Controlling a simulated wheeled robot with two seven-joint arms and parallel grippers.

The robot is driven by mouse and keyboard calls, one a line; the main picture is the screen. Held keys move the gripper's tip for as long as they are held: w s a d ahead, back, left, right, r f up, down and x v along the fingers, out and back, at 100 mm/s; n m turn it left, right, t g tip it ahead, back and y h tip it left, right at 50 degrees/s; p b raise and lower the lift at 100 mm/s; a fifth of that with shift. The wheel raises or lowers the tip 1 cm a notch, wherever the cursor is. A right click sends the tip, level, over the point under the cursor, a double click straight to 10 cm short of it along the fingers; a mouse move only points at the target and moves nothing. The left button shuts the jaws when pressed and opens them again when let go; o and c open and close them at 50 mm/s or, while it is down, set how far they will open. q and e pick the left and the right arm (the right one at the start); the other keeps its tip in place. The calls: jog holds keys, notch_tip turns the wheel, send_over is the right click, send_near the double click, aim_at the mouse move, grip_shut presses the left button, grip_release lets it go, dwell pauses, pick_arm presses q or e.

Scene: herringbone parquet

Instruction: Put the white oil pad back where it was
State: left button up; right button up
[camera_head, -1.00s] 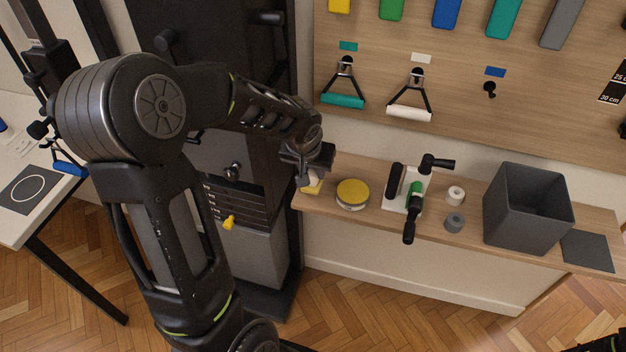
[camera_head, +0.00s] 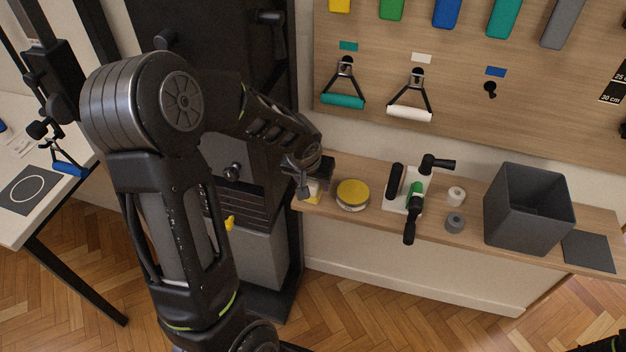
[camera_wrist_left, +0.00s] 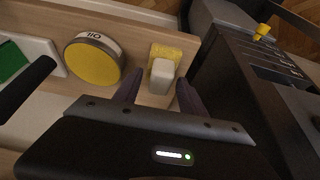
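The white oil pad looks like a small white block (camera_wrist_left: 162,70) in the left wrist view. It sits at a yellow pad (camera_wrist_left: 166,52) near the shelf's end; whether it rests on the yellow pad or in front of it I cannot tell. My left gripper (camera_wrist_left: 158,86) has its two dark fingers apart, with the white block between and just beyond the tips and gaps on both sides. In the head view the left gripper (camera_head: 306,186) is over the shelf's left end and hides most of the block. My right gripper is not clearly in view.
A round oil tin with a yellow top (camera_head: 353,193) stands just right of the gripper. Further right are a white holder with a green-and-black tool (camera_head: 413,200), small rolls (camera_head: 455,222) and a grey bin (camera_head: 528,212). A dark cabinet (camera_head: 245,180) stands close on the left.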

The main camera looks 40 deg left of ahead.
pick_arm(q)
jog(key=shift+r, duration=0.1)
jog(key=v, duration=1.2)
jog(key=shift+p, duration=0.3)
jog(key=shift+w+d, duration=0.1)
jog(key=s+d+f+m+g+h, duration=0.2)
jog(key=d+f+h, duration=0.2)
jog(key=d+f, duration=1.45)
jog(key=s+d+f+g+h, duration=0.1)
jog(key=s+d+f, duration=0.8)
jog(key=s+f, duration=0.5)
jog(key=shift+s+d+g+h, duration=0.15)
jog(key=shift+d+g+h, duration=0.15)
jog(key=shift+d+g, duration=0.1)
jog(key=shift+f, duration=0.1)
